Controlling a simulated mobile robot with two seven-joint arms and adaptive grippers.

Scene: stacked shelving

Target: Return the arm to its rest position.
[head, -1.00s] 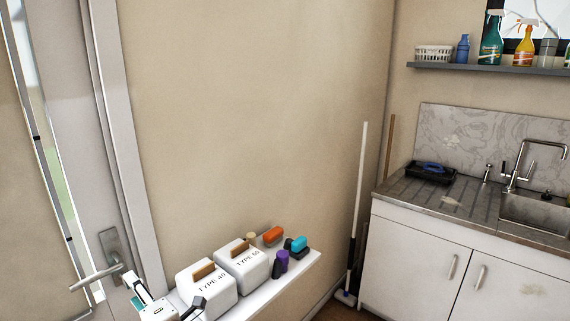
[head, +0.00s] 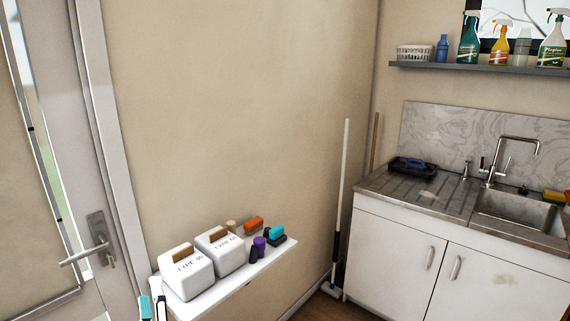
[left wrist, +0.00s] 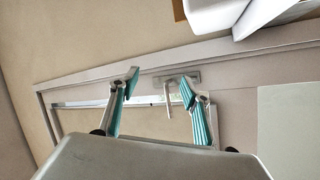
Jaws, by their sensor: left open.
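My left gripper (head: 153,306) shows at the bottom edge of the head view, at the near left end of the white shelf. Only its finger parts are in that view. In the left wrist view the left gripper (left wrist: 159,84) is open, its two teal-padded fingers apart with nothing between them. The door handle shows in the background beyond the fingertips. My right gripper is not in either view.
A door with a handle (head: 88,254) is at left. A broom (head: 341,190) leans near the sink cabinet (head: 395,250) at right.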

